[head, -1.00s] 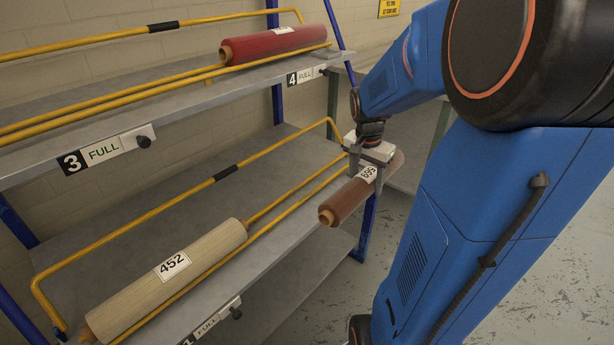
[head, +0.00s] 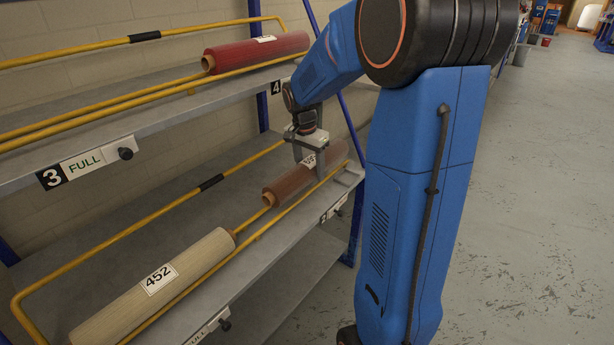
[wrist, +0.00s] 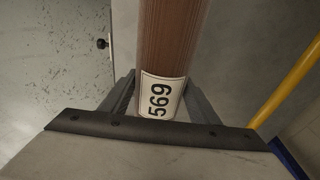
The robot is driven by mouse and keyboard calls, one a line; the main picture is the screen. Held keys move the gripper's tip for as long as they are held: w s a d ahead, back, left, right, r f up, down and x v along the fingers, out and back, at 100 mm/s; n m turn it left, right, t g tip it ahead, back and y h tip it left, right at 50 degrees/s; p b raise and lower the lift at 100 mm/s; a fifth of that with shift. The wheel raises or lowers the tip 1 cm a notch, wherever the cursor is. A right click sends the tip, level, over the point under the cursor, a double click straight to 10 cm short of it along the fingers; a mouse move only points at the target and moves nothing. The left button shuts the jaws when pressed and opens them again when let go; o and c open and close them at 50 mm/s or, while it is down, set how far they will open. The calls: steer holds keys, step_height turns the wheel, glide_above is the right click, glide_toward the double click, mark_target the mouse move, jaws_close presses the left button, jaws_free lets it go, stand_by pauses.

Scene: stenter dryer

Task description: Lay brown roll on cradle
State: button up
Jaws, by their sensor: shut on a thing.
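The brown roll (head: 288,185), with a white label, is in my gripper (head: 312,165) over the right part of the lower shelf. The gripper is shut around the roll, and its two fingers flank the label. In the wrist view the brown roll (wrist: 172,40) runs up the picture, with the label reading 569. The cradle of yellow rails (head: 240,166) lies around and under the roll in the head view. Whether the roll touches the rails I cannot tell. Part of the roll is hidden by my gripper.
A cream roll (head: 160,285) labelled 452 lies on the lower shelf's rails, left of and nearer than the brown roll. A red roll (head: 255,53) lies on the upper shelf (head: 130,125). Black knobs (head: 125,154) stick out from the shelf edges. Open floor (head: 530,200) is at right.

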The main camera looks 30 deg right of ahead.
steer(key=shift+w+a, duration=0.1)
steer(key=shift+w, duration=0.15)
steer(key=shift+w+a+f, duration=0.1)
steer(key=shift+w+f, duration=0.05)
steer(key=shift+f, duration=0.75)
steer(key=shift+w+f, duration=0.15)
steer(key=shift+f, duration=0.7)
steer(key=shift+f, duration=0.15)
steer(key=o, duration=1.6)
